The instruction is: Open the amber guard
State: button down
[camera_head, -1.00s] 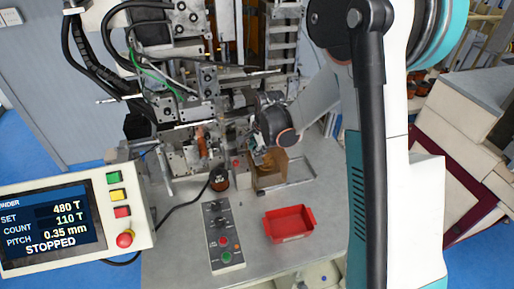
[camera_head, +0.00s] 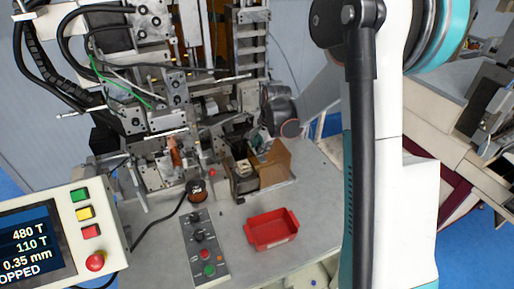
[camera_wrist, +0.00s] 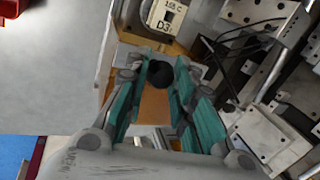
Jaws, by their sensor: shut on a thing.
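The amber guard (camera_head: 274,166) is a see-through orange-brown cover to the right of the winder's working area, on the grey bench. A block with metal parts (camera_head: 242,172) is uncovered at its left. My gripper (camera_head: 260,143) is at the guard's top. In the wrist view, the teal fingers of my gripper (camera_wrist: 165,85) are shut around a dark round knob (camera_wrist: 160,76), with amber panel (camera_wrist: 154,106) showing between them. My wrist hides part of the guard in the head view.
A red tray (camera_head: 271,230) and a grey button box (camera_head: 204,248) stand in front on the bench. A copper spool (camera_head: 197,190) is left of the guard. A display panel (camera_head: 40,235) reads stopped. A labelled block (camera_wrist: 165,14) is close to the fingers.

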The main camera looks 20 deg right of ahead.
jog(key=c, duration=1.3)
grip_release()
jog(key=shift+r, duration=0.1)
jog(key=v, duration=1.2)
jog(key=s+a+f+n+t+b, duration=0.1)
jog(key=s+a+f+n+b, duration=0.2)
jog(key=s, duration=0.5)
jog(key=s+a+f+n+t+b, duration=0.1)
jog(key=s+a+f+n+b, duration=0.3)
jog(key=s+b, duration=0.5)
jog(key=s+a+f+n+t+b, duration=0.1)
jog(key=s+a+f+n+b, duration=0.3)
jog(key=s+f+n+b, duration=0.3)
jog(key=shift+s+f+n+h+b, duration=0.15)
jog(key=shift+s+n, duration=0.3)
jog(key=shift+n, duration=0.1)
jog(key=shift+s+f+n+h+b, duration=0.1)
jog(key=shift+s+n+h+b, duration=0.05)
jog(key=shift+s+n, duration=0.35)
